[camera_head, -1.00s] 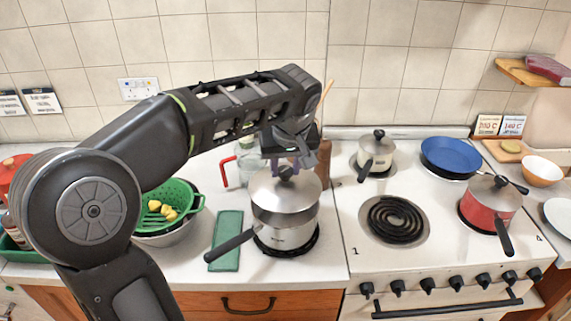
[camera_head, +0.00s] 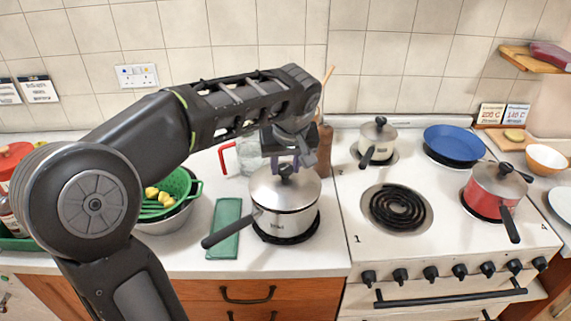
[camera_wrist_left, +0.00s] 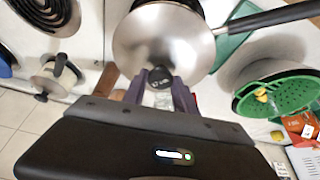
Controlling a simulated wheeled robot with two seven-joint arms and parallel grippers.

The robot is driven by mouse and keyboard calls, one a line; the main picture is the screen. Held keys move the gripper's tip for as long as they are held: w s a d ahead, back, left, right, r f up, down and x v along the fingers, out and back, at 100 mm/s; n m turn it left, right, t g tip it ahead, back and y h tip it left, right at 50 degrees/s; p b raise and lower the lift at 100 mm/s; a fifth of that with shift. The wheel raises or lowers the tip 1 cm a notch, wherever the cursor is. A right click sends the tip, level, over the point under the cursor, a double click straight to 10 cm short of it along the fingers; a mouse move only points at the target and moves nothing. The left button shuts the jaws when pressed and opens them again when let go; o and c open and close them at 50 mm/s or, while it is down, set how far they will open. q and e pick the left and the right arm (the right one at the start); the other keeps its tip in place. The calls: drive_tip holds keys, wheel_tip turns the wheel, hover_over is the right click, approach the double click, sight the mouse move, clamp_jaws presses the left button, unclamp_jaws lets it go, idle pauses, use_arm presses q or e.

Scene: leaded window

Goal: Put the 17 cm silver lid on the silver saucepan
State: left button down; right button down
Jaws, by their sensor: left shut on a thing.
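The silver lid (camera_head: 298,190) has a dark knob and sits level over the silver saucepan (camera_head: 290,222), covering its rim. From these frames I cannot tell for certain whether it rests fully on the rim. My left gripper (camera_head: 286,170) is directly above the lid, shut on its knob. In the left wrist view the lid (camera_wrist_left: 150,45) shows as a shiny disc, and its knob, marked with a size, lies between the fingertips (camera_wrist_left: 160,82). The saucepan's black handle points to the lower left in the head view. My right gripper is not in view.
The saucepan stands on a black round trivet (camera_head: 268,238) on the counter. A green mat (camera_head: 224,243) and a green colander (camera_head: 180,185) are to its left. The stove to the right holds a small lidded pot (camera_head: 378,140), a blue pan (camera_head: 453,142) and a red saucepan (camera_head: 490,193).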

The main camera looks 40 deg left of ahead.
use_arm(q)
drive_tip(key=shift+b, duration=0.4)
idle(1.0)
drive_tip(key=shift+f+b, duration=0.6)
drive_tip(key=shift+b, duration=0.1)
idle(0.9)
idle(0.3)
drive_tip(key=c, duration=0.9)
unclamp_jaws()
drive_tip(key=shift+o, duration=0.3)
drive_tip(key=o, duration=0.5)
drive_tip(key=shift+r, duration=0.1)
drive_tip(key=shift+r+p, duration=2.5)
drive_tip(key=shift+r, duration=0.95)
